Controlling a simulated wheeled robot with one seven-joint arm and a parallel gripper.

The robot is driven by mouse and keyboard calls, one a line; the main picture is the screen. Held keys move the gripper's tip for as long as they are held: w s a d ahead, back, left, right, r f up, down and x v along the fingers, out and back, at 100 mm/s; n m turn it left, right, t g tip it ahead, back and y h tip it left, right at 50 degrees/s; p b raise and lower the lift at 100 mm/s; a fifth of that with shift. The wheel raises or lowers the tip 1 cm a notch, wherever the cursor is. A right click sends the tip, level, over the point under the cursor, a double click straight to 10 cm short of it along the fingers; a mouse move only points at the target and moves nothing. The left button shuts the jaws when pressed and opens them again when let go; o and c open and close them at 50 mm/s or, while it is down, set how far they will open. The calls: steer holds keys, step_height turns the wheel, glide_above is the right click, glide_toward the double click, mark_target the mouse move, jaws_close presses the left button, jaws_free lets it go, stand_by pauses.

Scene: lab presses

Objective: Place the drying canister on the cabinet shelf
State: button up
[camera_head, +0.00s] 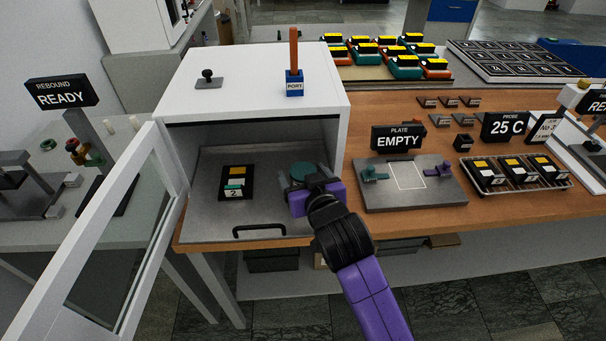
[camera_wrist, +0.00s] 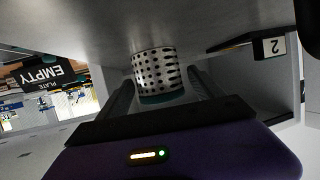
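The drying canister is a perforated, silvery cylinder with a teal end. In the wrist view the drying canister (camera_wrist: 156,74) lies between my two fingertips; in the head view its teal top (camera_head: 301,170) shows just beyond my gripper. My gripper (camera_head: 312,190) reaches through the cabinet's open front, right of centre; its fingers (camera_wrist: 162,84) flank the canister. I cannot tell whether they press on it or stand slightly apart. The canister looks upright, at or very near the cabinet floor (camera_head: 270,205). The white cabinet (camera_head: 255,75) has its glass door (camera_head: 115,250) swung open to the left.
A dark tray with a "2" tag (camera_head: 236,183) sits left of the canister inside the cabinet. A black handle (camera_head: 259,230) is at the front edge. A plate with teal and purple clamps (camera_head: 415,183) is right of the cabinet, beside a wire rack (camera_head: 514,171).

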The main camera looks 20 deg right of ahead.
steer(key=shift+r, duration=0.2)
steer(key=b+v, duration=0.1)
steer(key=v, duration=1.1)
steer(key=shift+d+f, duration=0.1)
steer(key=s+f+n+y, duration=0.1)
steer(key=s+f, duration=0.3)
steer(key=s, duration=0.4)
steer(key=s+f+y, duration=0.1)
steer(key=s+f, duration=0.3)
steer(key=s, duration=0.4)
steer(key=s+d+r+t, duration=0.1)
steer(key=s+r, duration=0.1)
steer(key=s, duration=1.4)
steer(key=shift+s+r, duration=0.25)
